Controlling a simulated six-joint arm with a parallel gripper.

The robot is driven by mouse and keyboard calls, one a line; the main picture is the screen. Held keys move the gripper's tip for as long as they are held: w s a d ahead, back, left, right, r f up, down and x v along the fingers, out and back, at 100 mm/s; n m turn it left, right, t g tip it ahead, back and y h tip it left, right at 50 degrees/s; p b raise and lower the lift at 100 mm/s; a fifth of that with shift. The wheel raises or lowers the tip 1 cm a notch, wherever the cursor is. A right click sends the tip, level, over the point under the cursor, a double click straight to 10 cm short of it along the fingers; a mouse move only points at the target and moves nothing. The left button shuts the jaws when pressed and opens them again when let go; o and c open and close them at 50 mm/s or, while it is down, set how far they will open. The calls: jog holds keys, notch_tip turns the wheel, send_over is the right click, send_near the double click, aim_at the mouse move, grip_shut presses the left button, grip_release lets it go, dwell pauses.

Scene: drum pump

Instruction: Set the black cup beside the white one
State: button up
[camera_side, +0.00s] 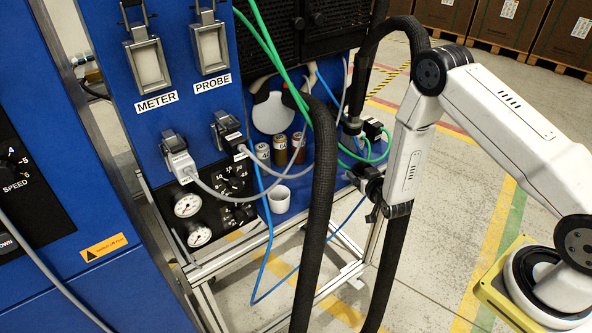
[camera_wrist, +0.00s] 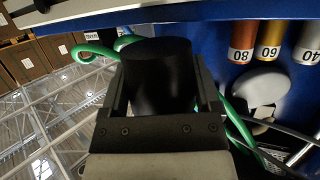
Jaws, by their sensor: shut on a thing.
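The white cup (camera_side: 279,198) stands upright on the rig's lower ledge in the side view, below the labelled cylinders. I cannot make it out in the wrist view. My gripper (camera_side: 362,176) is to the right of the white cup and apart from it, partly lost among dark hoses. In the wrist view my gripper (camera_wrist: 160,95) is shut on the black cup (camera_wrist: 160,70), with one finger on each side of it. The black cup is hard to tell from the dark gripper and hoses in the side view.
Several labelled cylinders (camera_side: 280,150) stand behind the white cup; they also show in the wrist view (camera_wrist: 270,40). A thick black hose (camera_side: 321,190) hangs between my gripper and the white cup. Green, blue and grey cables loop nearby. Gauges (camera_side: 188,205) are at the left.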

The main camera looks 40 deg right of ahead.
aim_at(365, 165)
jog(key=shift+s, duration=0.2)
jog(key=shift+r, duration=0.1)
jog(key=shift+r, duration=2.7)
jog(key=s+a+n+y, duration=0.2)
jog(key=a+n+y, duration=0.15)
jog(key=a, duration=1.25)
jog(key=shift+t+y, duration=0.35)
jog(key=shift+t, duration=0.05)
jog(key=shift+w+d+f, duration=0.1)
jog(key=shift+w+f, duration=0.05)
jog(key=shift+f, duration=1.15)
jog(key=shift+w+d+f, duration=0.1)
jog(key=shift+f, duration=1.2)
jog(key=shift+w, duration=0.25)
